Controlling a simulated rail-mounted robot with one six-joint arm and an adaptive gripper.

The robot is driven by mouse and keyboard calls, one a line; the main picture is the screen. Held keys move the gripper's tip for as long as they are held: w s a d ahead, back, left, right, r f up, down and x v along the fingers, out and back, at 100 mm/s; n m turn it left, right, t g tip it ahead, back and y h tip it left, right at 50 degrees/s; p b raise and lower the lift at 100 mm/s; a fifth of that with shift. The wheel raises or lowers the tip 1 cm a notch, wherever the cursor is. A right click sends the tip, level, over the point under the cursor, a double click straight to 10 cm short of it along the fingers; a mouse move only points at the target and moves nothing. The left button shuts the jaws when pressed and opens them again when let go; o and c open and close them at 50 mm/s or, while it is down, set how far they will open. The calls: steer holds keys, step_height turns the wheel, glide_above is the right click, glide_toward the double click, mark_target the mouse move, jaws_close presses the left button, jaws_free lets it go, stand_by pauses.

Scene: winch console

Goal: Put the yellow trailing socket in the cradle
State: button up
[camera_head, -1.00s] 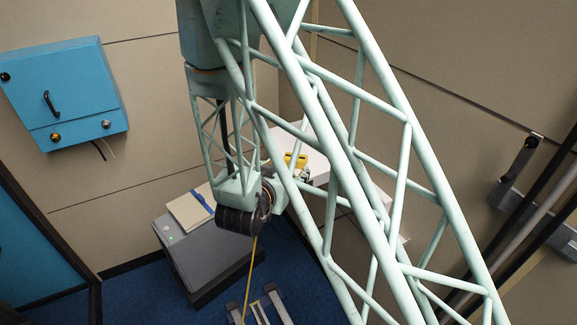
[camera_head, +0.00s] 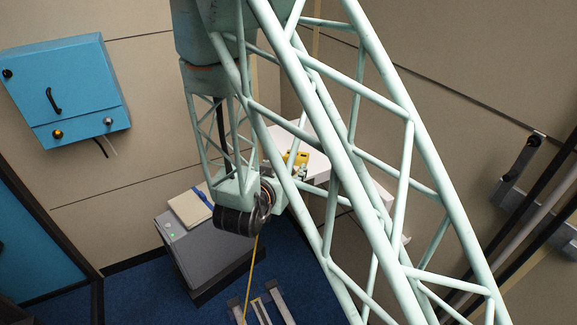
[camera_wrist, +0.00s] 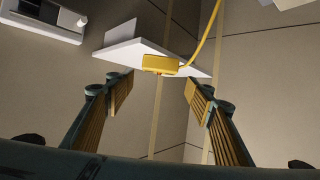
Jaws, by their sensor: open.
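The yellow trailing socket (camera_wrist: 158,64) is in the wrist view, at the near edge of a white shelf-like panel (camera_wrist: 118,52). A yellow cable (camera_wrist: 211,38) curves up from beside it. In the head view a yellow piece (camera_head: 297,158), likely the same socket, is on a white surface, partly behind my arm. My gripper (camera_wrist: 160,84) is open, its two ribbed fingers either side of the socket in the picture. It appears apart from the socket and holds nothing. My gripper is not clearly visible in the head view. I cannot identify the cradle for certain.
A blue wall box (camera_head: 75,95) hangs at left. A grey cabinet (camera_head: 205,255) with a notebook (camera_head: 188,209) stands below my arm. A yellow cable (camera_head: 251,275) runs down to rails on the blue floor. A lever on a metal bracket (camera_head: 508,192) is at right.

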steer(key=shift+w, duration=0.1)
steer(key=shift+c, duration=0.6)
steer(key=w+a+f+m+g+y+p, duration=0.1)
steer(key=w+a+m+g+y+p, duration=0.5)
steer(key=w+m, duration=0.5)
steer(key=d+r+m+g+p, duration=0.2)
steer(key=d+r+m+g, duration=0.1)
steer(key=d, duration=0.4)
steer(key=d+r+m+g+y+p, duration=0.1)
steer(key=d+r+m+g+p, duration=0.1)
steer(key=d+r, duration=0.4)
steer(key=shift+d+r+m+g+p, duration=0.3)
steer(key=shift+d+m+g, duration=0.25)
steer(key=shift+m, duration=0.55)
steer(key=shift+f, duration=0.1)
steer(key=shift+x, duration=4.2)
